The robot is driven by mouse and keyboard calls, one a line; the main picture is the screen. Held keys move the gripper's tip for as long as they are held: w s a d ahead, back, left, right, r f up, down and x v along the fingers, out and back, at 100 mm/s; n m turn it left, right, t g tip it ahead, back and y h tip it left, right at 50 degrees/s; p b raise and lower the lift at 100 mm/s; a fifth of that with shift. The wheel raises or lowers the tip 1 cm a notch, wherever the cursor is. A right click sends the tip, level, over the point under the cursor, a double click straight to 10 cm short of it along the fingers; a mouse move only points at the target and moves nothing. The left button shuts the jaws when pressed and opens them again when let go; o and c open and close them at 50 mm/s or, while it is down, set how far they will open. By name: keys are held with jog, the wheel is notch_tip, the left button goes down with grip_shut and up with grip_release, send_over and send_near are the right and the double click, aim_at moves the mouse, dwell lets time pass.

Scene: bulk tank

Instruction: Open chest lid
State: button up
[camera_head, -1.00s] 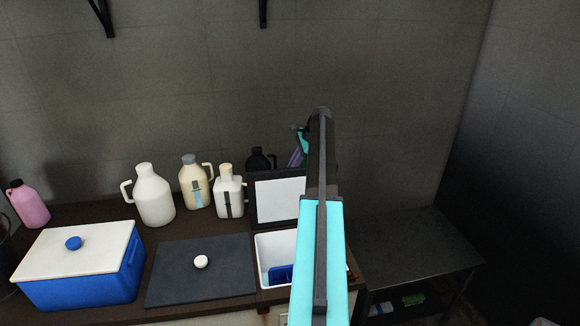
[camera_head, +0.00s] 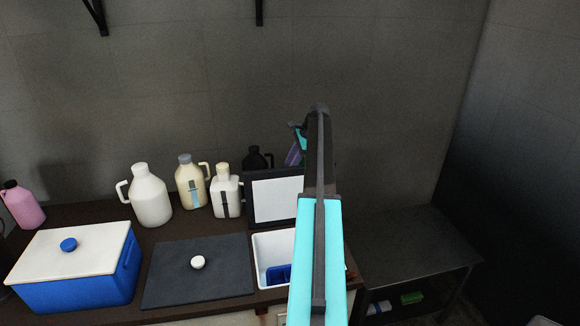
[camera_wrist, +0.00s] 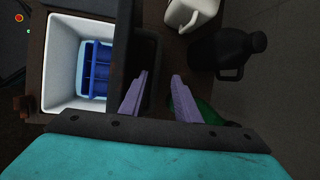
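The chest is sunk in the dark counter, and its white-walled well (camera_head: 262,252) is open. A blue rack (camera_head: 278,274) sits inside; it also shows in the wrist view (camera_wrist: 96,70). The raised chest lid (camera_head: 272,201), dark-framed with a pale inner panel, stands upright at the back of the well. In the wrist view the dark lid (camera_wrist: 122,45) is seen edge-on beside the well. My gripper (camera_wrist: 155,88) has its purple fingers apart with nothing visibly held. It is on the lid's far side, away from the well. My arm hides the right of the lid and well.
A dark lid with a white knob (camera_head: 197,262) lies closed to the left, beside a blue cooler (camera_head: 75,290). Several jugs stand behind, including a black one (camera_head: 257,158) close to my gripper. A lower dark table (camera_head: 420,250) is at right.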

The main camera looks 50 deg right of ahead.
jog(key=b+v, duration=0.4)
jog(key=v, duration=0.9)
jog(key=shift+f, duration=0.2)
dwell(0.4)
